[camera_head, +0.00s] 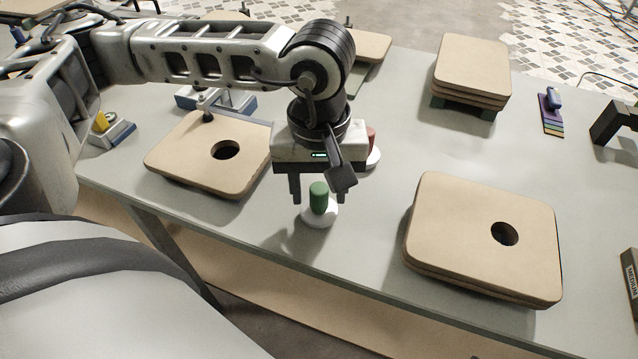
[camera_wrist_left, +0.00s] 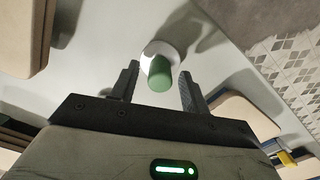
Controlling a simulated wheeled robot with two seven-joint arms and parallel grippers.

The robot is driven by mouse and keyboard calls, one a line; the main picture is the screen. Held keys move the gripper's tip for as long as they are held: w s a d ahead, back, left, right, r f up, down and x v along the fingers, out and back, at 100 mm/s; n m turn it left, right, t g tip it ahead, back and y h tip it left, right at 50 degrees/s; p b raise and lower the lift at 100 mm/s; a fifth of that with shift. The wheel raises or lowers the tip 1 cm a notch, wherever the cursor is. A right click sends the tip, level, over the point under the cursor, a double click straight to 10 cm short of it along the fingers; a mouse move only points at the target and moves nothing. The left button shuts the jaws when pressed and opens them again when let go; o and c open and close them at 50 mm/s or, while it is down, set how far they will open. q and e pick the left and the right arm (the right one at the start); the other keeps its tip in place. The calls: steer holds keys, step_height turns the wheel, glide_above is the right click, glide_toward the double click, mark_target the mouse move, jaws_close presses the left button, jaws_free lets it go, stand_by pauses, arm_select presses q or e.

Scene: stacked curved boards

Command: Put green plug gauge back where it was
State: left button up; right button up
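The green plug gauge (camera_head: 318,197) is a green cylinder on a round white base (camera_head: 320,217). It stands upright, apparently on the grey table near its front edge, between two boards. My left gripper (camera_head: 314,193) is over it, pointing down. In the left wrist view, the green plug gauge (camera_wrist_left: 159,74) is between the two fingers of my left gripper (camera_wrist_left: 160,72), which are open with a gap on each side. A red plug gauge (camera_head: 371,138) on a white base stands behind, partly hidden by my left gripper.
A curved board with a round hole (camera_head: 184,160) lies left, and stacked boards with a hole (camera_head: 460,225) lie right. More boards (camera_head: 472,62) stand at the back. The table's middle right (camera_head: 400,135) is clear.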

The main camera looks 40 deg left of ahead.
mark_target(319, 188)
arm_select(q)
steer(key=shift+r+p, duration=0.35)
steer(key=shift+r, duration=0.1)
step_height(319, 188, up, 12)
steer(key=shift+f+b, duration=0.2)
steer(key=shift+b, duration=0.1)
stand_by(0.3)
